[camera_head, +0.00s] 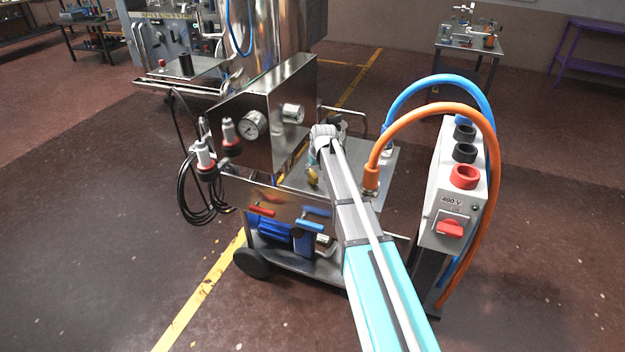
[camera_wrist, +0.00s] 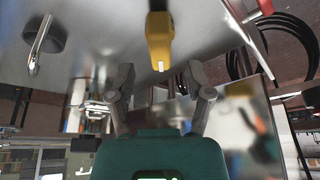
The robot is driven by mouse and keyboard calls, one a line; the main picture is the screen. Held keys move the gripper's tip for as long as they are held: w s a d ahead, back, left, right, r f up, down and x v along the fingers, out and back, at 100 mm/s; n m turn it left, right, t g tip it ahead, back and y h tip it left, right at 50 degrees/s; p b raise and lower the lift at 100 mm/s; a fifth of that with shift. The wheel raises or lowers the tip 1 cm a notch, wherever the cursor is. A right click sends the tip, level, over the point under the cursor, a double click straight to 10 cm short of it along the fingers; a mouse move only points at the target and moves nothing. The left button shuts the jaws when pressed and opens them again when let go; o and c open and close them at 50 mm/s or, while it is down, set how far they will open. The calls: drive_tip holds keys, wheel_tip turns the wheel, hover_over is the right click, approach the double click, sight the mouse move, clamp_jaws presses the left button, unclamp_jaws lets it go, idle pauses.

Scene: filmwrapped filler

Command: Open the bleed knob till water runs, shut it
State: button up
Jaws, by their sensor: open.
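My gripper (camera_wrist: 161,78) is open in the wrist view, its two grey fingers apart with nothing held between them. A yellow part with a pale tip (camera_wrist: 159,40) stands beyond the fingers, roughly in line with the gap; I cannot tell if it is the bleed knob. A dark round knob-like part (camera_wrist: 48,36) with a bent metal tube lies at upper left on the shiny surface. In the head view my arm reaches over the steel cart and hides most of my gripper. A small brass-yellow part (camera_head: 313,177) shows beside the arm's end. I see no running water.
A 400 V box (camera_head: 452,190) with thick orange (camera_head: 491,160) and blue hoses stands close on the right. A coiled black cable (camera_head: 199,203) hangs at left. The front-left floor is clear.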

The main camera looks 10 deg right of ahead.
sight(312, 173)
drive_tip(key=shift+b+x, duration=1.5)
drive_tip(key=shift+x, duration=0.45)
clamp_jaws()
